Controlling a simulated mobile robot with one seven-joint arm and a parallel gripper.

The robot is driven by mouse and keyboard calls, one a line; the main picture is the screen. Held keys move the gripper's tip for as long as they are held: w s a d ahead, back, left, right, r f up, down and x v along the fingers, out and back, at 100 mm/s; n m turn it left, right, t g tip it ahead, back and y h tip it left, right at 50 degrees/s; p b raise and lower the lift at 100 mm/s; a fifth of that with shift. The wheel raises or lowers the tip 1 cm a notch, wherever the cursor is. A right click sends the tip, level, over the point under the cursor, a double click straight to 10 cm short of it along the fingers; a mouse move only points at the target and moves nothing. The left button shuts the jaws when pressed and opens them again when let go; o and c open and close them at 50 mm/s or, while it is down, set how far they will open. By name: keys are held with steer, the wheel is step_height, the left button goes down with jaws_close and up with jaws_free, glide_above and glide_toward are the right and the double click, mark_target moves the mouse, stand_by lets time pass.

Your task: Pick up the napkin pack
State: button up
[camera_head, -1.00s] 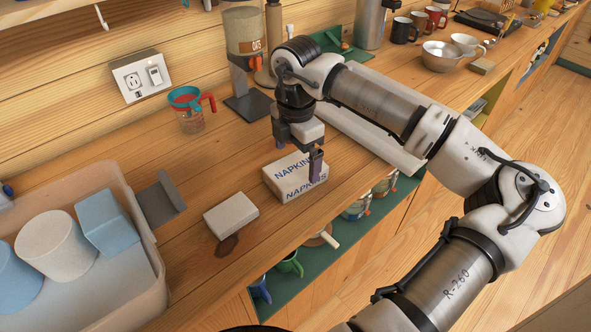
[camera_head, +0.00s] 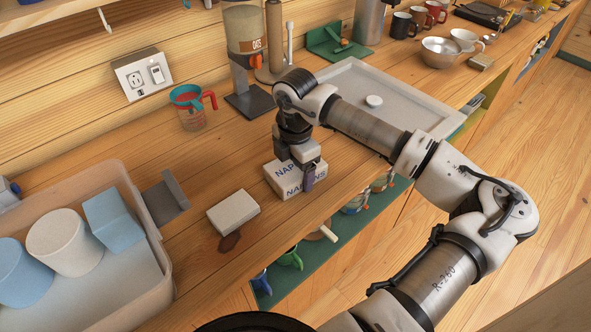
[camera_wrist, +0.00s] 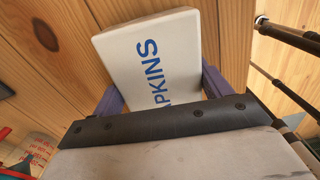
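The napkin pack (camera_head: 292,190) is a white box with blue "NAPKINS" lettering, lying flat on the wooden counter near its front edge. The fingers are spread apart; firm contact is not clear. The far finger and part of the pack's top are hidden in the head view.
A plain white box (camera_head: 233,212) with a dark stain beside it lies left of the pack. A bin with cups (camera_head: 160,262) stands further left.

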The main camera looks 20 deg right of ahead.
steer(key=c, duration=0.3)
steer(key=shift+r, duration=0.15)
